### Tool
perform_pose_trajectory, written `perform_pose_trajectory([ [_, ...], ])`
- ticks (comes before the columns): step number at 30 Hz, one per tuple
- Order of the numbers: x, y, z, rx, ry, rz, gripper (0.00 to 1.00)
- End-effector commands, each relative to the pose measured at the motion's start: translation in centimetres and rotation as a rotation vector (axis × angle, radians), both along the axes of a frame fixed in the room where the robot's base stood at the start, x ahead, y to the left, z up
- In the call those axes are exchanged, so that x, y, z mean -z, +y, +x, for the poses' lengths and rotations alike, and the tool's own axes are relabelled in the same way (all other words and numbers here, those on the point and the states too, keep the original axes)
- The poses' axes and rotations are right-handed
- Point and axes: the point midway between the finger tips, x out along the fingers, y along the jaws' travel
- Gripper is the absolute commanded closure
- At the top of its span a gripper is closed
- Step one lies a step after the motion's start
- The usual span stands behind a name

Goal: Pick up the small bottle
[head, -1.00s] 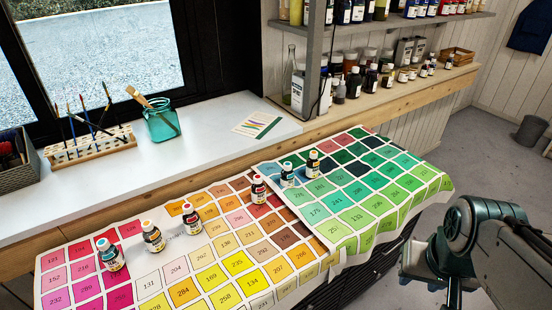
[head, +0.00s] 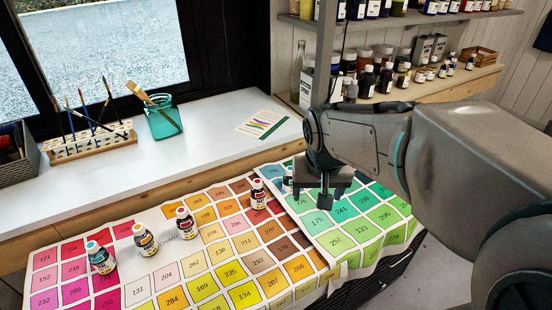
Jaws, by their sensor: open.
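Several small bottles with white-printed labels stand upright on the colour charts. One with a blue cap (head: 102,258) is at the lower left. Another red-capped bottle (head: 258,193) stands near the brown squares. A further bottle (head: 288,181) is partly hidden just left of my gripper (head: 325,195). My gripper is open, pointing down over the green chart, with no bottle visible in it. The bottle seen earlier beside the partly hidden one is covered by my arm.
The warm-coloured chart (head: 211,279) and green chart (head: 360,238) drape over the work surface. Behind them, a white counter (head: 200,165) holds a brush rack (head: 90,142), a teal jar with a brush (head: 163,120) and a swatch card (head: 262,124). Paint shelves (head: 440,85) stand at the back right.

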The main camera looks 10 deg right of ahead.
Motion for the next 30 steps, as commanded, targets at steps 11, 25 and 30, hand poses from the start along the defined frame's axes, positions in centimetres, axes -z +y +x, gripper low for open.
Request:
perform_pose_trajectory([
  [11,3.7,1.3,15.6,0.158,-0.065,-0.015,0.29],
  [25,8.4,1.8,23.0,0.242,-0.107,-0.01,0.29],
  [30,11.5,1.3,24.2,0.241,-0.105,-0.011,0.29],
])
